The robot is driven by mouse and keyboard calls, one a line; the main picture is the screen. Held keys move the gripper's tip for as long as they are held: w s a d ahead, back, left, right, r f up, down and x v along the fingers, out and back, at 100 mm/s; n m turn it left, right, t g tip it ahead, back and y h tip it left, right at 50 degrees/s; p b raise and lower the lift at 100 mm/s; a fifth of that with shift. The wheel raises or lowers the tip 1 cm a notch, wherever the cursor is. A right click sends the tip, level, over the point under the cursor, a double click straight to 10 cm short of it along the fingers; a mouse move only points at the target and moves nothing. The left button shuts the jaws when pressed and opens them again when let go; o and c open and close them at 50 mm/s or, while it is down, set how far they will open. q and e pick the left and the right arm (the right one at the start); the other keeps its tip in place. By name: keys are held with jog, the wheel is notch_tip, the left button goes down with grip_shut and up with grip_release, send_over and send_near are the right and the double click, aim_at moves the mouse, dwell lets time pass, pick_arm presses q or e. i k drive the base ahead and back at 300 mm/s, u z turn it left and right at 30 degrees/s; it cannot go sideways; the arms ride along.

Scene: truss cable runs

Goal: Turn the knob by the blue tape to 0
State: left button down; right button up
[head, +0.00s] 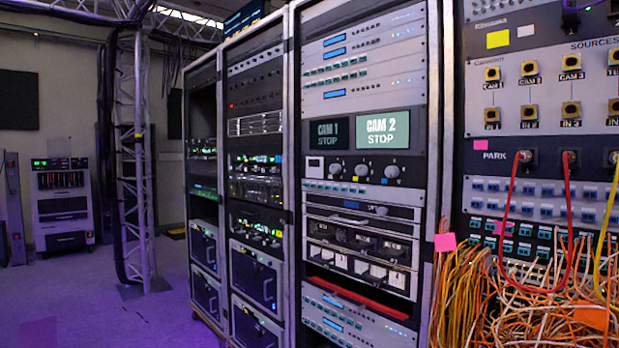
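A row of three pale round knobs sits on a dark panel in the middle rack, below two screens reading CAM 1 STOP and CAM 2 STOP: a left knob (335,168), a middle knob (361,170) and a right knob (392,171). They are too small for me to read their pointers or any numbers. Neither of my grippers shows in the head view.
A patch panel (540,130) with red, yellow and many orange cables (500,290) fills the right side. Pink notes (445,242) stick out there. More racks (255,180) stand left of the middle one. A truss (135,150) and free purple-lit floor (90,300) lie at left.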

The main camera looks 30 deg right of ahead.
aim_at(392, 172)
jog(key=u, duration=0.45)
jog(key=i, duration=0.5)
jog(key=z, duration=1)
jog(key=i, duration=1.25)
jog(key=z, duration=1.3)
